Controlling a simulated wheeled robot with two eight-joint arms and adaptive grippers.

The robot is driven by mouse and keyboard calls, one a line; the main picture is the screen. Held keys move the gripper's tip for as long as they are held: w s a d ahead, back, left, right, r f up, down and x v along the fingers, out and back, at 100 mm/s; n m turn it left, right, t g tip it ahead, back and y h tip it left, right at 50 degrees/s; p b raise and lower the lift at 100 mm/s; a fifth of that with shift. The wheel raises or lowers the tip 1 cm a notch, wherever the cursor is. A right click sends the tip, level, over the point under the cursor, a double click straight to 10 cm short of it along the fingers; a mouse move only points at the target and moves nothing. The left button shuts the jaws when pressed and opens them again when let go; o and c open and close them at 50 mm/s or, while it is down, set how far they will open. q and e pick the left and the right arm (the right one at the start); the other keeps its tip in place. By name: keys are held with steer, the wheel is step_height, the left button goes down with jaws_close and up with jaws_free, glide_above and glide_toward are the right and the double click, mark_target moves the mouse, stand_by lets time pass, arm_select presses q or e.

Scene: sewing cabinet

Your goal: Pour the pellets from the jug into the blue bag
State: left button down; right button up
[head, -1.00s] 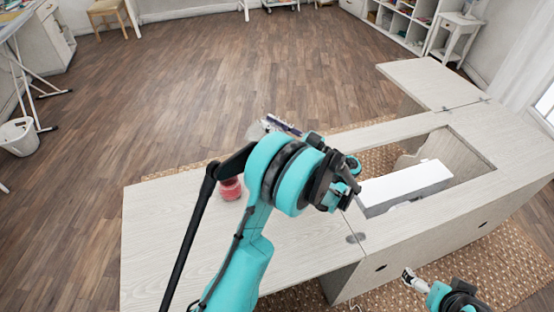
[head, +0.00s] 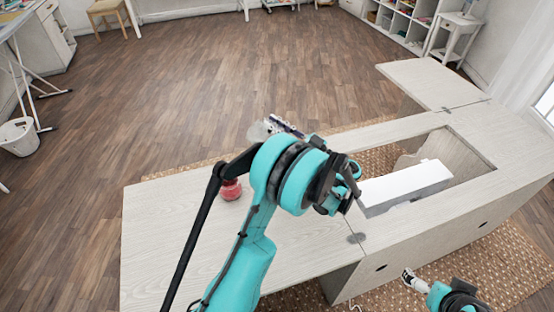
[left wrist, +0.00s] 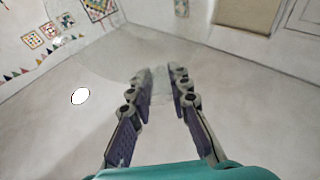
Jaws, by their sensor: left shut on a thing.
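My left gripper (head: 284,126) is beyond the raised left arm, above the far edge of the cabinet top. It is shut on a clear, see-through thing, probably the jug (head: 260,131), which shows just left of the fingers. In the left wrist view the two fingers (left wrist: 160,88) have a faint transparent shape (left wrist: 161,78) between and beyond them. I cannot make out pellets in it. No blue bag shows; my arm hides part of the cabinet top. My right gripper (head: 408,275) is low at the right, beside the cabinet front; its jaws are too small to judge.
A small red round thing (head: 231,189) stands on the pale wooden cabinet top (head: 160,240), close to my left arm. A white block-like machine (head: 405,187) sits in the cabinet opening to the right. The front left of the top is clear.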

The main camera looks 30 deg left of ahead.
mark_target(261, 126)
arm_select(q)
steer(key=shift+d+y, duration=0.5)
steer(key=shift+d, duration=0.05)
stand_by(0.7)
steer(key=a+h, duration=0.3)
steer(key=a, duration=0.1)
steer(key=shift+s+h, duration=0.1)
steer(key=shift+h, duration=0.2)
steer(key=shift+s, duration=0.1)
steer(key=shift+w+a+r, duration=0.1)
steer(key=shift+w+a, duration=0.1)
steer(key=shift+w, duration=0.05)
steer(key=shift+s+a+r+h+p, duration=0.15)
steer(key=shift+a+r+h+p, duration=0.5)
steer(key=shift+p, duration=0.45)
steer(key=a+f+h+p, duration=0.6)
steer(key=a+f+h, duration=0.8)
steer(key=h, duration=0.3)
steer(key=shift+a+f+h, duration=0.15)
steer(key=shift+f+h, duration=0.2)
steer(key=shift+f, duration=0.25)
